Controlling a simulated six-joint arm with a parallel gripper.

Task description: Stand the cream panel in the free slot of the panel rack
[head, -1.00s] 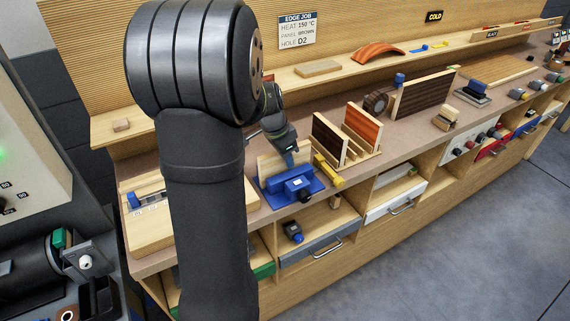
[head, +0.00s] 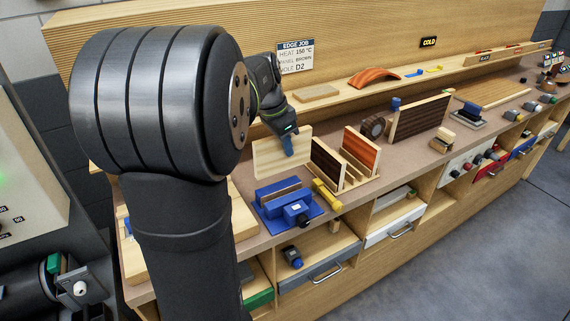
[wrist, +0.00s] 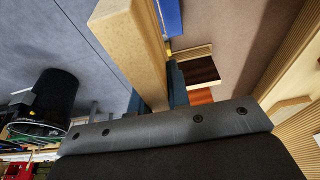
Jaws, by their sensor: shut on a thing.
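The cream panel (head: 272,158) hangs upright in my gripper (head: 288,147), held at its upper edge. It is clear of the blue vise and behind it, left of the panel rack (head: 352,181). In the wrist view, the panel (wrist: 128,48) runs edge-on between my blue fingers (wrist: 157,98). The rack holds a dark brown panel (head: 326,162) at its left and an orange-red panel (head: 361,149) further right, with a gap between them. In the wrist view, the dark brown panel (wrist: 200,70) and orange panel (wrist: 199,96) show beside the fingers.
The blue vise (head: 290,204) stands empty at the bench's front edge. A yellow tool (head: 327,194) lies between it and the rack. A larger dark panel (head: 420,115) stands right of the rack. A shelf (head: 345,90) runs along the back.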

